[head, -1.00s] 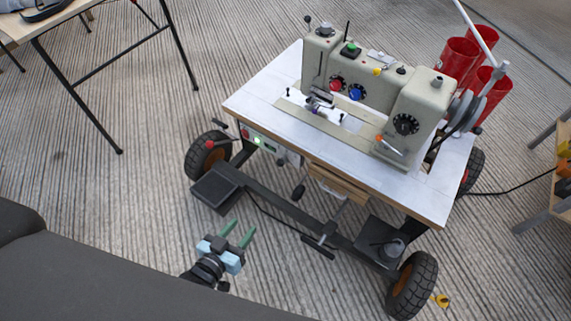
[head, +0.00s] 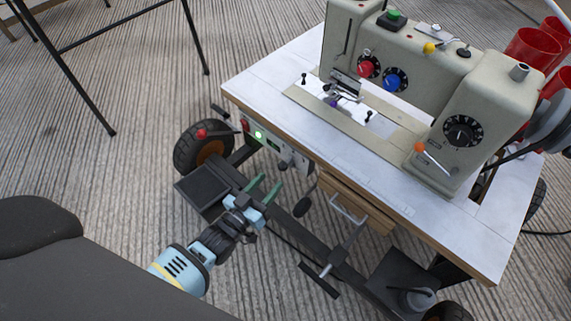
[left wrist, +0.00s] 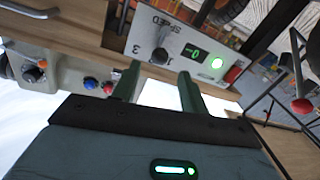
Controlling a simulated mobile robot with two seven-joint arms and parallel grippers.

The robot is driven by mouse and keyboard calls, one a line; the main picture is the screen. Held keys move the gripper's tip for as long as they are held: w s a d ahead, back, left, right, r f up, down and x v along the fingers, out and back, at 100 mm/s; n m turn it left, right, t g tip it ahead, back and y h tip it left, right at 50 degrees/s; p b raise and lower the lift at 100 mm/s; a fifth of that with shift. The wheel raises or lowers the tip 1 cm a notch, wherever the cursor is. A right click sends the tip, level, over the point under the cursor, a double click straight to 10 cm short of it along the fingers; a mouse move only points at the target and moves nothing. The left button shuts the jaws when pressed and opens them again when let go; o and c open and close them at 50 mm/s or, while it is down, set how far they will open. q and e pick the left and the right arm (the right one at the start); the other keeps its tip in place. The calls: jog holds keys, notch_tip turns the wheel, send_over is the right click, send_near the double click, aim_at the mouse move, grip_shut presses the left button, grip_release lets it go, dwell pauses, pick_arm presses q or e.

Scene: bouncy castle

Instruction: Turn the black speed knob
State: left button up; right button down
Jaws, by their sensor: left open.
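The black speed knob (left wrist: 160,55) sits on a pale control panel (left wrist: 178,28) marked SPEED, under the sewing table's front edge. In the left wrist view the panel appears upside down, with a small display showing 0 and a lit green light. In the head view the panel (head: 270,142) is at the left of the table front, and the knob looks small there. My left gripper (head: 272,180) is open and empty, just below and in front of the panel. In the wrist view its two green fingers (left wrist: 158,78) point at the knob, one on each side, apart from it. My right gripper is out of view.
The white tabletop (head: 275,80) carries a beige sewing machine (head: 470,95). A wooden drawer (head: 350,205), a black knee pad (head: 303,206) and the dark cart frame lie close to my left gripper. A red-tipped lever (head: 203,133) is left of the panel.

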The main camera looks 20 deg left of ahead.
aim_at(281, 170)
pick_arm(q)
jog(key=b+x, duration=0.2)
jog(key=x, duration=0.4)
jog(key=shift+w+d+f, duration=0.15)
jog(key=shift+w, duration=0.05)
jog(key=shift+w+d, duration=0.1)
jog(key=shift+w, duration=0.5)
jog(key=c, duration=0.6)
jog(key=shift+c, duration=1.7)
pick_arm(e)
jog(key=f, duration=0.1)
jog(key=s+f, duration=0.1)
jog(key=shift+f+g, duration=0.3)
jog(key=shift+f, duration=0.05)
